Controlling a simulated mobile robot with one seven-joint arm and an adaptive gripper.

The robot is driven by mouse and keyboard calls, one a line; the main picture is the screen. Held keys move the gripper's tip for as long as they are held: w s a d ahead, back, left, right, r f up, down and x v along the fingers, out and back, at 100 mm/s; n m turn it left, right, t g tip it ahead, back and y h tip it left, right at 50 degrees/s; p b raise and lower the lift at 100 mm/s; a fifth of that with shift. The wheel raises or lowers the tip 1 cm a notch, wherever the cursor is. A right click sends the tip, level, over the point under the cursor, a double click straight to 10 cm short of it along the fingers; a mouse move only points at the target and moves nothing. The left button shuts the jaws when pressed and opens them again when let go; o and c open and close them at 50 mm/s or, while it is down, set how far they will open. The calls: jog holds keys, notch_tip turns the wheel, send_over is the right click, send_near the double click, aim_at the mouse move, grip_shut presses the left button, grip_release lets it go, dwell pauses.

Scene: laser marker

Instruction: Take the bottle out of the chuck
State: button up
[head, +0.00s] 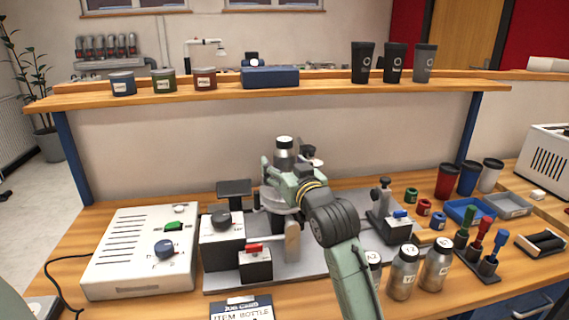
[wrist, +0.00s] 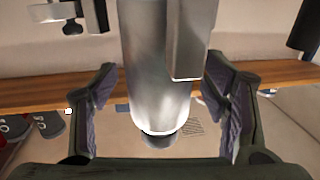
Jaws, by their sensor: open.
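A silver bottle with a dark cap (head: 285,154) stands upright in the marking machine in the head view, with its lower part hidden behind my arm and gripper. In the wrist view the bottle (wrist: 148,75) is a large metal cylinder between my fingers. My gripper (wrist: 162,68) is open, one finger on each side of the bottle, with visible gaps to it. My gripper also shows in the head view (head: 284,172). A grey block (wrist: 190,40) overlaps one side of the bottle; I cannot tell whether it is a chuck jaw. The chuck is mostly hidden.
A white control box (head: 140,250) stands left of the machine's grey base plate (head: 222,282). Loose bottles (head: 404,272) stand at front right, near stamps (head: 488,262) and a blue tray (head: 468,211). A wooden shelf (head: 220,98) spans above, behind the bottle.

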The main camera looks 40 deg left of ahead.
jog(key=shift+c, duration=0.4)
jog(key=c, duration=1.3)
jog(key=shift+r, duration=0.1)
